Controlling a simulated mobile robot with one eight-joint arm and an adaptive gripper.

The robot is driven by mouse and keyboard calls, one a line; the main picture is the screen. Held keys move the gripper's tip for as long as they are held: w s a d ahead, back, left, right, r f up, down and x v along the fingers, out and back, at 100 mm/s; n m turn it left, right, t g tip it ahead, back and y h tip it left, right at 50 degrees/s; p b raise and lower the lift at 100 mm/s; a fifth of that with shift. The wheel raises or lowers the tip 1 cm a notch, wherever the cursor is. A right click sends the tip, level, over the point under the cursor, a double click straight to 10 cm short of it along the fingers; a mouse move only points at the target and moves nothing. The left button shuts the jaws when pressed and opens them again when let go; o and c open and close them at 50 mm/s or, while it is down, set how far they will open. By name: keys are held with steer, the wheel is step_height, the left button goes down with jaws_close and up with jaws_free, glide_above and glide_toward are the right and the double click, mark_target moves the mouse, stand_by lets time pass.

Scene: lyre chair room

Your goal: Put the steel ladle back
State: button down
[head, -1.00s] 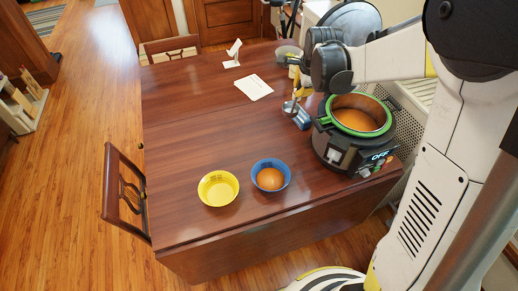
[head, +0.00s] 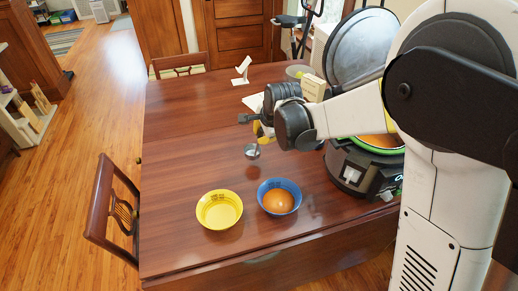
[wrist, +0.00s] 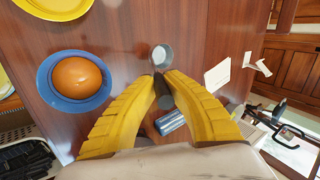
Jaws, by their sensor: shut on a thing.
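My gripper (head: 262,131) is shut on the dark handle of the steel ladle (head: 252,151). The ladle's round bowl hangs below the fingers, above the wooden table, behind the yellow and blue bowls. In the wrist view my yellow fingers (wrist: 163,88) close on the handle, and the ladle's shiny bowl (wrist: 162,56) shows beyond them. The cooker (head: 360,165) with its green-rimmed pot of orange soup stands to the right, partly hidden by my arm.
A yellow bowl (head: 219,210), seemingly empty, and a blue bowl (head: 279,185) with orange soup stand near the table's front. A white stand (head: 243,69), papers (head: 254,101) and a cream box (head: 313,88) are toward the back.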

steer(key=shift+w+a+f, duration=0.1)
steer(key=shift+a+f, duration=0.1)
steer(key=shift+a, duration=0.1)
steer(key=shift+f, duration=0.25)
steer(key=shift+f+b, duration=0.85)
steer(key=shift+f, duration=0.85)
steer(key=shift+f, duration=0.2)
steer(key=c, duration=1.6)
jaws_free()
steer(key=shift+o, duration=0.2)
steer(key=shift+r, duration=0.15)
